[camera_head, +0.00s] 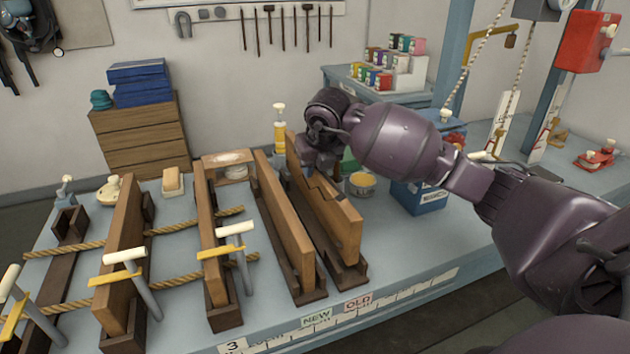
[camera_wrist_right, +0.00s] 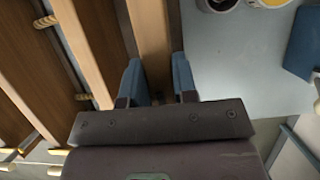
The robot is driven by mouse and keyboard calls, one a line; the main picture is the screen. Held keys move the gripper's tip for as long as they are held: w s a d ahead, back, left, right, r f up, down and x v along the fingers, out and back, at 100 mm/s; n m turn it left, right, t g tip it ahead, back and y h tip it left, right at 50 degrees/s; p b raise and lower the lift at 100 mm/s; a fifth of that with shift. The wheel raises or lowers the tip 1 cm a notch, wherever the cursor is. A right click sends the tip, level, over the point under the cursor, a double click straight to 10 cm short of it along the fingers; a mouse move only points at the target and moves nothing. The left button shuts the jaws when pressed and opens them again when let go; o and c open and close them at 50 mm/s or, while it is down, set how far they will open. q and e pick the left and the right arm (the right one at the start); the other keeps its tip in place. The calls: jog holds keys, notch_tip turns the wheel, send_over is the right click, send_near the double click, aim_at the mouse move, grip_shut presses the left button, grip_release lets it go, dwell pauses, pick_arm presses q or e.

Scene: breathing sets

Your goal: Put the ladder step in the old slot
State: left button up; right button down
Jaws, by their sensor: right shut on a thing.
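The ladder step, a wooden plank (camera_head: 340,217) on edge, stands over the rightmost dark slotted holder (camera_head: 350,278), behind the OLD label (camera_head: 357,303). A dark jagged mark shows on its side. I cannot tell whether it rests fully in the slot. My right gripper (camera_head: 312,168) is shut on the plank near its far end and hides part of it. In the right wrist view the plank (camera_wrist_right: 152,35) runs between the two blue fingers (camera_wrist_right: 158,82). Another plank (camera_head: 283,215) stands in the holder to the left, behind the NEW label (camera_head: 316,318). My left gripper is out of view.
More planks (camera_head: 212,235) in holders and yellow-and-white clamps (camera_head: 235,240) fill the left of the bench, with ropes (camera_head: 180,228) between them. A yellow-topped tin (camera_head: 362,181) and a blue box (camera_head: 420,195) stand to the right. The bench between labels and blue box is clear.

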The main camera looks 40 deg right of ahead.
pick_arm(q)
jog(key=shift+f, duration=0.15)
pick_arm(e)
jog(key=shift+f, duration=1.8)
jog(key=shift+f, duration=0.1)
jog(key=c, duration=1.3)
grip_release()
jog(key=shift+f, duration=0.1)
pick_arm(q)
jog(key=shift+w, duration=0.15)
pick_arm(e)
jog(key=o, duration=0.4)
jog(key=shift+r, duration=0.3)
jog(key=v, duration=1)
jog(key=shift+s+r, duration=0.2)
jog(key=shift+r, duration=0.1)
jog(key=shift+s+a+r, duration=0.1)
jog(key=shift+s+r, duration=0.1)
jog(key=shift+r, duration=0.25)
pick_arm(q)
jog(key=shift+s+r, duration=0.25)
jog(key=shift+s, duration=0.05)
